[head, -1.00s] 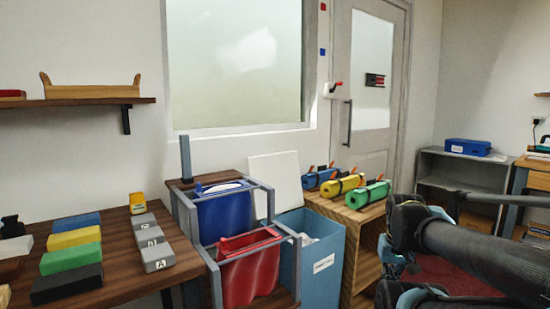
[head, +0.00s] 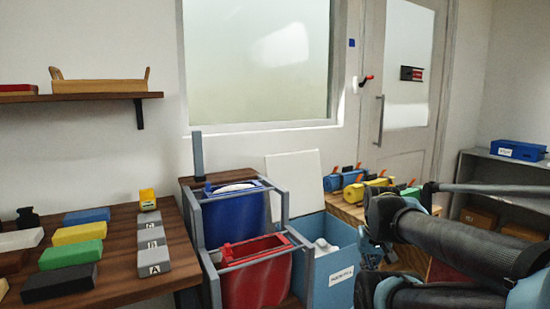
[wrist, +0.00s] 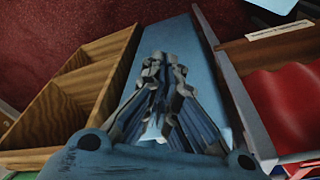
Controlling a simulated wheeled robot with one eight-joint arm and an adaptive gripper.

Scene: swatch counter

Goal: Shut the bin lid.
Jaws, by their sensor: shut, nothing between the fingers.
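The blue bin (head: 318,276) stands in the middle of the head view, with a white label on its front. Its white lid (head: 296,184) stands open, upright behind the bin near the wall. Something pale shows inside the bin. In the wrist view, my gripper (wrist: 164,62) is shut and empty. A flat blue surface (wrist: 196,50), which looks like a side of the bin, lies behind its fingers; I cannot tell if they touch it. In the head view, my arm reaches in from the right beside the bin and hides part of that side.
A cart frame (head: 203,232) with a blue bag (head: 232,215) and a red bag (head: 256,278) stands left of the bin. A wooden shelf unit (wrist: 75,90) with rolls on top stands right of it. A table (head: 125,235) with colored blocks is at the left.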

